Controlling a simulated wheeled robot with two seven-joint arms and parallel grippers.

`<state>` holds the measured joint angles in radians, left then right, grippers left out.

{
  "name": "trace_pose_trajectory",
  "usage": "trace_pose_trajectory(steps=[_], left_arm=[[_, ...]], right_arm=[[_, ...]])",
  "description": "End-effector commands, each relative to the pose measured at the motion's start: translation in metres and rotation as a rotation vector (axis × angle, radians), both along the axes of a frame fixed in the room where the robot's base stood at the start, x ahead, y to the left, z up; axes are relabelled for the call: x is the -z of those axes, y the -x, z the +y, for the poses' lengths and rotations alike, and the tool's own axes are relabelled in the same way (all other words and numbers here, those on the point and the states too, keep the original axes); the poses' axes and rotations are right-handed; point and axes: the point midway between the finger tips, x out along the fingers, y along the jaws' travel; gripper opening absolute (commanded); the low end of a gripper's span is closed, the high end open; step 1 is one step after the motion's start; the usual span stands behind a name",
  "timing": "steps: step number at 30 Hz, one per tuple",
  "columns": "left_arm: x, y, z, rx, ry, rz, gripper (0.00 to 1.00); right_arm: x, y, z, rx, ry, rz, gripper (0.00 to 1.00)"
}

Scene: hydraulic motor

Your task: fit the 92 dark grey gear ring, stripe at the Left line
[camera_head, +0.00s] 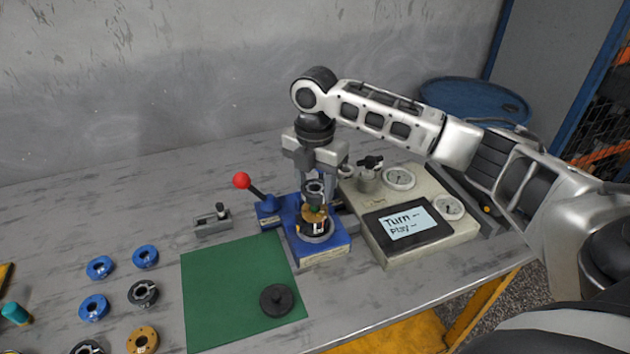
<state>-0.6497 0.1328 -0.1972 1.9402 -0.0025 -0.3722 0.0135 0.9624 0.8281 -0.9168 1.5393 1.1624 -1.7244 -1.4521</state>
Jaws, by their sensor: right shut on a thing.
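My right gripper (316,180) is above the blue fixture (322,248), pointing down. It is shut on a dark grey gear ring (315,189), which the fingers partly hide. The ring is just above a brass-coloured part (314,214) standing in the middle of the fixture; I cannot tell whether they touch. The ring's stripe and the Left line are too small to make out. Other dark rings lie on the table at the left, one dark grey ring (143,292) and one at the bottom edge (87,348). My left gripper is not in view.
A lever with a red knob (241,181) stands left of the fixture. A beige console (455,232) with gauges and a screen reading "Turn --, Play --" stands right. A black disc (277,300) lies on the green mat (215,290). Several blue rings (101,267) and a brass ring (142,339) lie left.

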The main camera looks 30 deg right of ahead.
Motion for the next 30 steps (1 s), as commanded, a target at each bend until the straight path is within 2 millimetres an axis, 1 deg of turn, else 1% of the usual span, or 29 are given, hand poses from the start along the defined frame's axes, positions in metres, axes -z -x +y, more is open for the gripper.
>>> trace_pose_trajectory(steps=[7,30], left_arm=[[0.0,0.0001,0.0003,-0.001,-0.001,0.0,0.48],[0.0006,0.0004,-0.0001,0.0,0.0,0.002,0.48]], right_arm=[[-0.0003,-0.0004,0.0002,0.0,-0.001,-0.002,0.14],[0.0079,-0.0003,0.0003,0.0,-0.001,-0.002,0.14]])
